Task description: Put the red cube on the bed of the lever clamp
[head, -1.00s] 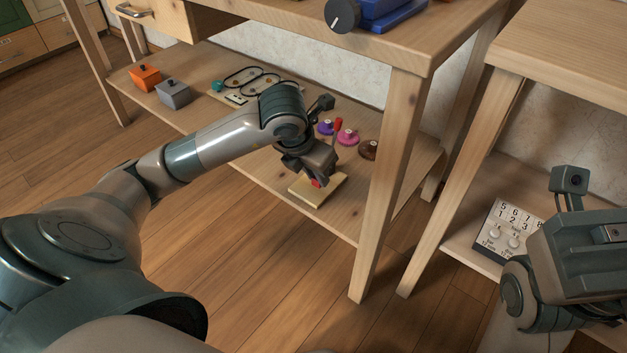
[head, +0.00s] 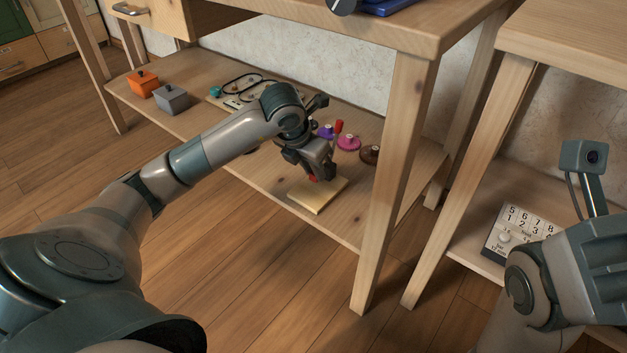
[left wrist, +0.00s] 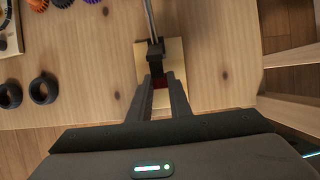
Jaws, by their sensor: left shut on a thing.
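My left gripper (head: 316,175) is shut on the red cube (head: 313,179), low over the lower shelf. The lever clamp has a pale yellow base board (head: 318,197), directly below the gripper. In the left wrist view its metal rod and black part (left wrist: 155,52) stand just beyond the fingers, over the board (left wrist: 180,57). I cannot tell whether the cube touches the board. My right gripper's fingers do not show.
Purple, pink and brown knobbed discs (head: 348,142) stand behind the clamp on the shelf (head: 262,185). A table leg (head: 392,180) rises to the right. Black rings (left wrist: 43,89) lie left in the wrist view.

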